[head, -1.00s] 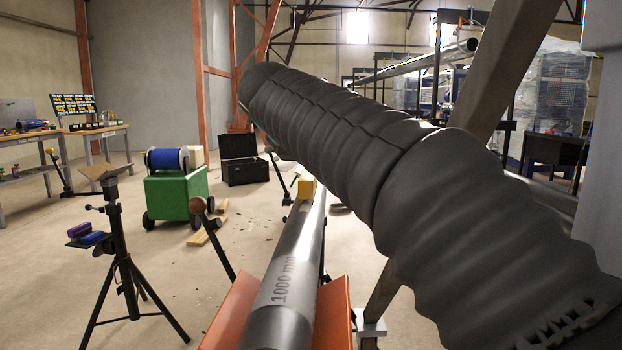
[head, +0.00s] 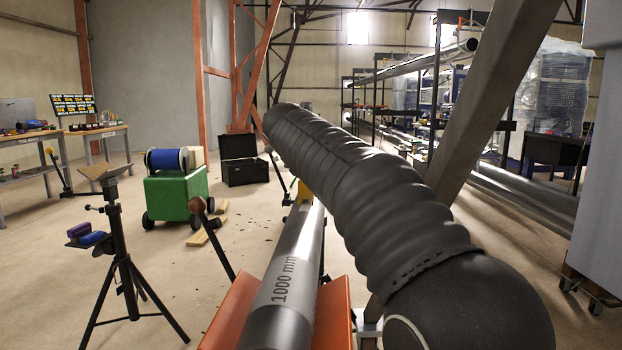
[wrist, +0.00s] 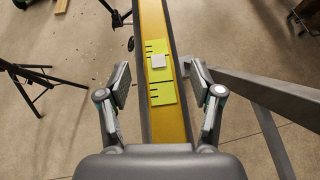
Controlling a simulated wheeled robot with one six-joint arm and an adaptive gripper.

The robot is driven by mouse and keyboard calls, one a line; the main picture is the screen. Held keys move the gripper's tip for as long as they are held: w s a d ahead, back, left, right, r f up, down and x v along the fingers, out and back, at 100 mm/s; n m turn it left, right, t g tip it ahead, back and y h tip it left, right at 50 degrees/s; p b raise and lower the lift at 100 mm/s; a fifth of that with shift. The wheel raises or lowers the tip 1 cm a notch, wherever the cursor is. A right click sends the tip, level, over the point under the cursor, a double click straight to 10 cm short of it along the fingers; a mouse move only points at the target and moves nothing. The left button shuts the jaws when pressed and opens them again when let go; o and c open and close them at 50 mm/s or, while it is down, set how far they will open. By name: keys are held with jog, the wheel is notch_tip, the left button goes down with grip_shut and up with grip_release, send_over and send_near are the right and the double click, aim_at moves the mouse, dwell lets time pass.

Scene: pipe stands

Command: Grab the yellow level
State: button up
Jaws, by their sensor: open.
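The yellow level (wrist: 154,25) is a long yellow bar running up the middle of the wrist view, with lime-green patches and a small white square on its top. In the head view a small yellow end of it (head: 304,191) shows at the far part of the grey pipe, partly hidden by my arm. My gripper (wrist: 160,83) is open and empty. In the wrist view one finger is left of the level and one right, with gaps on both sides. I cannot tell how far above it they are. The gripper is hidden in the head view.
The grey pipe (head: 289,265) marked "1000 mm" rests on an orange support (head: 232,310). A black tripod stand (head: 121,240) is at left. A slanted grey beam (head: 490,105) stands to the right.

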grip_shut()
dwell(0.5)
